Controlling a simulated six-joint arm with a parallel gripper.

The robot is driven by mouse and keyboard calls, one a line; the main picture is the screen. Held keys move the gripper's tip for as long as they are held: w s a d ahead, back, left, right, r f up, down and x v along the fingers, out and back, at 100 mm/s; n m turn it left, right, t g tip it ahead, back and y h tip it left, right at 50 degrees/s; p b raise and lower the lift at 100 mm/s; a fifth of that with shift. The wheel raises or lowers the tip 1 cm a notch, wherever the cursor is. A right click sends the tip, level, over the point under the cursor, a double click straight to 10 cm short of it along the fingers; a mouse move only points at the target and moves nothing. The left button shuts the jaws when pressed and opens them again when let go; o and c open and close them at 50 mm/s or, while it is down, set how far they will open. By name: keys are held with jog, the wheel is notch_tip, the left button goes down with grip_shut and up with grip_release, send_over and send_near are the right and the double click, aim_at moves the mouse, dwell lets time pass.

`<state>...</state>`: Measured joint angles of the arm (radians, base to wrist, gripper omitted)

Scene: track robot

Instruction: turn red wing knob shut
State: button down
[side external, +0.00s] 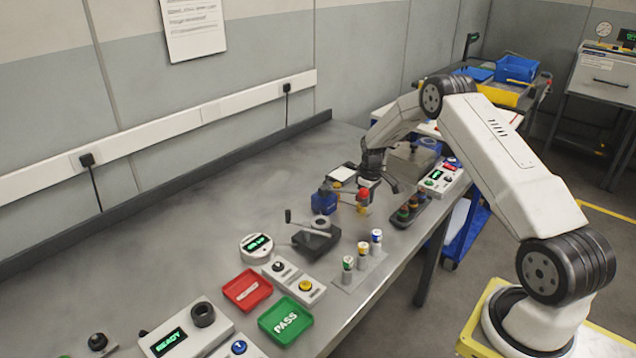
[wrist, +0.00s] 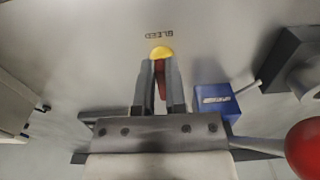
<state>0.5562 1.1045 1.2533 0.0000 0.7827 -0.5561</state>
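My gripper (wrist: 160,72) points down at a pale surface marked BLEED in the wrist view. The dark red wing knob (wrist: 161,84) shows between its two grey fingers, with a yellow end (wrist: 161,52) just beyond the fingertips. The fingers lie close along both sides of the wing and look shut on it. The knob's base is hidden by the fingers. In the side external view my gripper (side external: 372,184) is low over the far part of the bench, and the wing knob cannot be made out clearly.
A blue block (wrist: 215,103) and a red ball handle (wrist: 305,148) stand close on the right in the wrist view. In the side view, the blue part (side external: 324,200) and red-topped part (side external: 363,195) stand near my gripper. The bench's left side (side external: 150,235) is clear.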

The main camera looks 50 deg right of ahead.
jog(key=shift+a+m, duration=0.1)
jog(key=shift+m, duration=0.4)
jog(key=m, duration=0.3)
jog(key=shift+w+a+m, duration=0.1)
jog(key=shift+a+m, duration=0.2)
jog(key=m, duration=0.4)
jog(key=shift+w+a, duration=0.25)
jog(key=shift+a, duration=0.1)
jog(key=m, duration=0.5)
jog(key=shift+w+a, duration=0.2)
jog(key=shift+w, duration=0.15)
jog(key=m, duration=0.4)
jog(key=shift+w, duration=0.35)
jog(key=shift+m, duration=0.3)
jog(key=c, duration=0.7)
grip_release()
